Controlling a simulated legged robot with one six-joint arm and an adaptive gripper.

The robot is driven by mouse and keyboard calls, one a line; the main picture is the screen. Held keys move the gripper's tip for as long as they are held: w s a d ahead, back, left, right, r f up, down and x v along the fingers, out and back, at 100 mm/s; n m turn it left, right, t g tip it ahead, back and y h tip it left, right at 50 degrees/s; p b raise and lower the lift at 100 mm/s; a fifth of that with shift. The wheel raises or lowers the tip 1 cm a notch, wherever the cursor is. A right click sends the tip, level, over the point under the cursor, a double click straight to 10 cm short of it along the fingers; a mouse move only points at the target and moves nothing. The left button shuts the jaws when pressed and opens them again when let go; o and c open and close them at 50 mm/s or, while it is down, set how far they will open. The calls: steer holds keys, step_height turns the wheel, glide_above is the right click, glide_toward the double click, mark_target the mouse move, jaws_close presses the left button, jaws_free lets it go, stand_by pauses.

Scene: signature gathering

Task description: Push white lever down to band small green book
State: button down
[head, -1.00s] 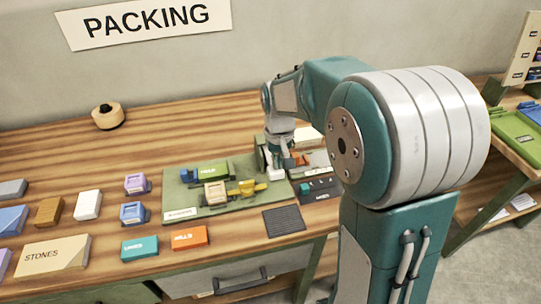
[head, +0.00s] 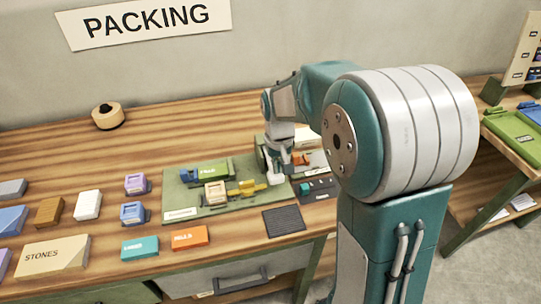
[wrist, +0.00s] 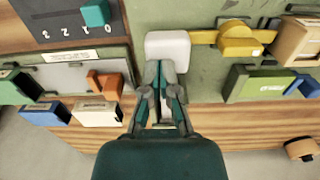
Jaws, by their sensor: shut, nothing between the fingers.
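The white lever (wrist: 168,50) shows in the wrist view as a rounded white block directly beyond my fingertips. My gripper (wrist: 166,72) is shut and empty, its tips at or very near the near edge of the lever; whether they touch I cannot tell. In the head view my gripper (head: 284,169) is low over the right end of the green board (head: 225,200). A small green book (wrist: 252,83) with a blue end piece lies right of my gripper in the wrist view. It also shows on the board in the head view (head: 207,173).
A yellow mechanism (wrist: 240,39) and a tan block (wrist: 298,42) sit beside the lever. A dark panel with a teal slider (wrist: 95,12) and an orange piece (wrist: 103,84) are left in the wrist view. A dark mat (head: 284,220) lies in front of the board.

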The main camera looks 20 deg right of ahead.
steer(key=shift+f, duration=1.2)
stand_by(0.6)
steer(key=shift+r, duration=4.55)
steer(key=shift+s+r, duration=0.25)
steer(key=s+r+t, duration=0.2)
steer(key=s+r, duration=0.1)
steer(key=s, duration=0.7)
steer(key=s+r+t, duration=0.3)
steer(key=s, duration=0.7)
steer(key=shift+s+t, duration=0.2)
steer(key=shift+t, duration=0.1)
